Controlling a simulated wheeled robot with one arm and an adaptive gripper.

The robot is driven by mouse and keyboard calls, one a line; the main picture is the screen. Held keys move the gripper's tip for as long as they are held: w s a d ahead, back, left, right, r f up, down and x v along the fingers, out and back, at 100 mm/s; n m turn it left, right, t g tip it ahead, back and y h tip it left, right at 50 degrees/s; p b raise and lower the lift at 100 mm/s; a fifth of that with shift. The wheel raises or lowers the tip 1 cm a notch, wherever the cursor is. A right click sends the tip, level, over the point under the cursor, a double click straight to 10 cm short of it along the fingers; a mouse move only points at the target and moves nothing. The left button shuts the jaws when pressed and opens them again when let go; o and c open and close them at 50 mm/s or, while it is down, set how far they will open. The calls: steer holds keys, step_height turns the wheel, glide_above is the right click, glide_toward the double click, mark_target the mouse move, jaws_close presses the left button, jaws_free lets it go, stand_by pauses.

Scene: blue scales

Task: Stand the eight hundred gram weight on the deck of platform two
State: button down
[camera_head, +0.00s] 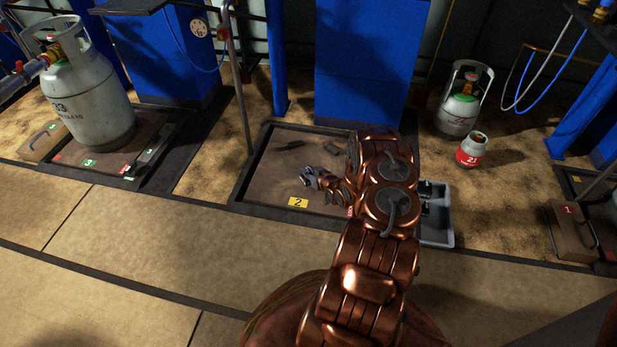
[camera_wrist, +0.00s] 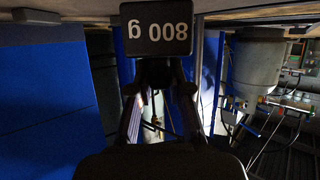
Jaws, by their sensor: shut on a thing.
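The eight hundred gram weight (camera_wrist: 157,28) is a dark block with "800 g" in white, inverted in the wrist view. My gripper (camera_wrist: 160,75) is shut on it; the fingers reach up to the block from below in that picture. In the head view my gripper (camera_head: 316,180) is over the deck of platform two (camera_head: 265,180), a brown plate in a dark frame with a yellow "2" label (camera_head: 298,202). The weight is hard to make out there. I cannot tell whether it touches the deck.
A small dark piece (camera_head: 288,146) lies farther back on the deck. A grey tray (camera_head: 440,228) with dark items stands right of the platform. A large cylinder (camera_head: 90,95) stands on platform three at left. A cylinder (camera_head: 458,112) and red-banded canister (camera_head: 471,150) stand back right.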

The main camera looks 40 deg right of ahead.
steer(key=shift+w+d+r, duration=0.1)
steer(key=shift+w+d, duration=0.3)
steer(key=shift+w, duration=0.1)
steer(key=shift+f+b, duration=1.2)
steer(key=shift+f, duration=0.5)
steer(key=shift+f, duration=0.15)
steer(key=c, duration=1.1)
jaws_free()
steer(key=shift+s+a, duration=0.1)
